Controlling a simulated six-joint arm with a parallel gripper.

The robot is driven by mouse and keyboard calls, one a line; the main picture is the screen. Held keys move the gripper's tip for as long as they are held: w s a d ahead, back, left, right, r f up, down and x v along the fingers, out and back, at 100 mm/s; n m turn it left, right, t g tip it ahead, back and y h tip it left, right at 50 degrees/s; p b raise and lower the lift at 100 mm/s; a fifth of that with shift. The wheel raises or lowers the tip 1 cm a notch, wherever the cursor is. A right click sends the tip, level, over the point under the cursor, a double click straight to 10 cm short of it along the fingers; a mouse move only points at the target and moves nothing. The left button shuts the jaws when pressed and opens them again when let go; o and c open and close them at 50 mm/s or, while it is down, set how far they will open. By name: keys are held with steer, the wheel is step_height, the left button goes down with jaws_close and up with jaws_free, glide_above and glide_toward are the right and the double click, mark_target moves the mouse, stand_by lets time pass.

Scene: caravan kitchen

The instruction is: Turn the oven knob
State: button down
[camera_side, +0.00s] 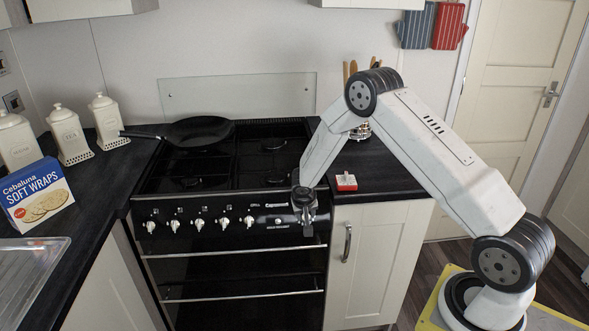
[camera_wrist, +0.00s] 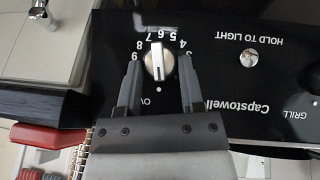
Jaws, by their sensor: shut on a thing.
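The oven knob (camera_wrist: 158,62) is a silver dial with a raised grip bar, ringed by white numbers on the black front panel. In the wrist view the panel lettering is upside down, and the grip bar lies almost straight up and down the picture. My gripper (camera_wrist: 160,68) is shut on the knob, with one dark finger on either side of it. In the side view my gripper (camera_side: 307,212) is at the right end of the cooker's (camera_side: 228,255) front panel and hides this knob.
Several other silver knobs (camera_side: 198,224) and a round button (camera_side: 278,220) line the panel to the left. Below them are oven door handles (camera_side: 240,251). A black pan (camera_side: 198,131) sits on the hob. A cupboard handle (camera_side: 347,243) is to the right. A small red-and-white box (camera_side: 346,182) lies on the worktop.

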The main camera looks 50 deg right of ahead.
steer(key=n+h, duration=0.1)
steer(key=n+g+h, duration=0.1)
steer(key=shift+w+a+f+n+g, duration=0.1)
steer(key=shift+w+a+n+g, duration=0.1)
steer(key=shift+a+n+g, duration=0.1)
steer(key=n+h, duration=0.1)
steer(key=n+g+h, duration=0.1)
steer(key=n+h, duration=0.1)
steer(key=shift+w+a+f, duration=0.1)
steer(key=shift+a+f, duration=0.1)
steer(key=n+h, duration=0.2)
steer(key=n, duration=0.1)
steer(key=n+t+h, duration=0.1)
steer(key=n+h, duration=0.1)
steer(key=n, duration=0.1)
steer(key=f+n+h, duration=0.1)
steer(key=n+h, duration=0.1)
steer(key=h, duration=0.1)
steer(key=shift+a+n+t, duration=0.25)
steer(key=shift+n+t, duration=0.05)
steer(key=shift+n, duration=0.1)
steer(key=shift+c, duration=1.2)
jaws_free()
steer(key=shift+f, duration=0.1)
steer(key=shift+a, duration=0.1)
steer(key=a+r, duration=0.1)
steer(key=a, duration=0.6)
steer(key=shift+s+a, duration=0.25)
steer(key=shift+s, duration=0.2)
